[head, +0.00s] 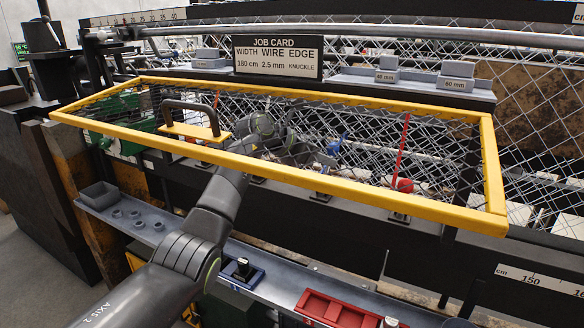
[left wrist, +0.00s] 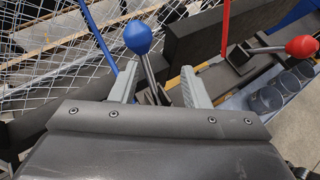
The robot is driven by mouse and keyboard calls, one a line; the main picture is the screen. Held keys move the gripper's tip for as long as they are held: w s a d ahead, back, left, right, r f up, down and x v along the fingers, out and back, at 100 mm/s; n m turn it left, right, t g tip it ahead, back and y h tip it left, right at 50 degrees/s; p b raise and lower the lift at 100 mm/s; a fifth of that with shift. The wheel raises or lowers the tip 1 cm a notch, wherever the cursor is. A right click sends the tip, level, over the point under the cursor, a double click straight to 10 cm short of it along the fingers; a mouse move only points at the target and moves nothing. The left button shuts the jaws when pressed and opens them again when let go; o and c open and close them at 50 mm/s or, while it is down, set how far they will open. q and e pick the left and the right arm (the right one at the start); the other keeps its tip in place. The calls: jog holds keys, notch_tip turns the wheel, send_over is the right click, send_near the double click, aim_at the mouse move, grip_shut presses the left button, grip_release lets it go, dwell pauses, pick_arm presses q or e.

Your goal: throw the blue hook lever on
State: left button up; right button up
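The blue hook lever has a round blue knob (left wrist: 138,37) on a metal shaft beside a blue strip (left wrist: 115,62). In the head view the blue knob (head: 335,147) shows through the mesh of the yellow-framed guard (head: 330,103). My left gripper (head: 318,158) is beneath that guard, close beside the blue lever. In the left wrist view its two grey fingers (left wrist: 160,88) stand apart, with the lever's shaft showing between them and the knob beyond their tips. I cannot tell whether either finger touches the shaft. My right gripper is not in view.
A red-knobbed lever (head: 404,185) with a red strip stands to the right of the blue one. The guard's yellow front bar crosses over my left arm. A black handle (head: 190,117) sits on the guard. A shelf with a red tray (head: 335,310) runs below.

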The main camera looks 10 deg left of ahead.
pick_arm(q)
jog(key=s+a+b, duration=0.2)
jog(key=s+a, duration=0.5)
jog(key=a, duration=0.2)
jog(key=shift+s+f, duration=0.1)
